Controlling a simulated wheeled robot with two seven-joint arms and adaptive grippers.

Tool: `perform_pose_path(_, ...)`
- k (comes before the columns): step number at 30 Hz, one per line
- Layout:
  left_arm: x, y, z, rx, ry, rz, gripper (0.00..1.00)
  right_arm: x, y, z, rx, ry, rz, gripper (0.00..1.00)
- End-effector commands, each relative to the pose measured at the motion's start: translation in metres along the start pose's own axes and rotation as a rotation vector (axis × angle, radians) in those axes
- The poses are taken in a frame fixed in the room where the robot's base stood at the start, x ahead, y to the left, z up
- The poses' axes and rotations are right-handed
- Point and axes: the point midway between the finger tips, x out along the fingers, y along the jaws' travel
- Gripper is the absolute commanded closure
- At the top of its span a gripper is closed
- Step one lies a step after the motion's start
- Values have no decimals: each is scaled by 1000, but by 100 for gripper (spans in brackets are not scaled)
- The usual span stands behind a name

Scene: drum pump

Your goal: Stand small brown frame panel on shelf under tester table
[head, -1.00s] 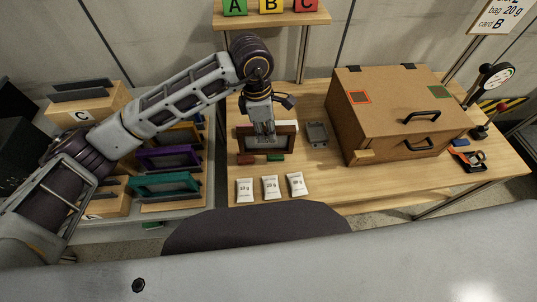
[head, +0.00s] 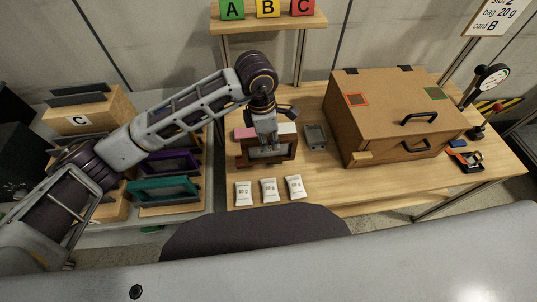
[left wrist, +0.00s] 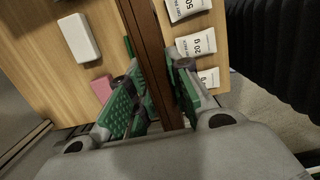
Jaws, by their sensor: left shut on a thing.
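The small brown frame panel (head: 291,150) stands upright at the left part of the wooden table (head: 330,195). My left gripper (head: 267,148) comes down from above and is shut on its top edge. In the left wrist view the panel (left wrist: 152,45) runs edge-on between the green-padded fingers of my left gripper (left wrist: 162,98). I cannot tell whether the panel's lower edge touches the table. No shelf under the table shows. My right gripper is not in view.
White packets (head: 269,190) lie in front of the panel. A pink block (head: 243,132) and a white block (head: 288,128) lie behind it. A large brown box (head: 390,115) stands to the right. A rack holds a purple frame (head: 170,163) and a teal frame (head: 162,189) at left.

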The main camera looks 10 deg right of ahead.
Motion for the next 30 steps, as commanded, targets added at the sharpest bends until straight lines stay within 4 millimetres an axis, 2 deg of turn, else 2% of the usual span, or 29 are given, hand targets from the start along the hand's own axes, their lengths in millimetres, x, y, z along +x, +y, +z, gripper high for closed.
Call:
perform_pose_path(6,29,0,-4,-1,-1,-1,100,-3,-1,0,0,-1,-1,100)
perform_pose_path(9,37,0,-5,-1,0,0,100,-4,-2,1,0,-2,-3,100)
perform_pose_path(23,43,0,-5,0,-1,0,100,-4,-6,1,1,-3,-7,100)
perform_pose_path(30,65,0,-8,-1,0,-2,100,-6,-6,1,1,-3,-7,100)
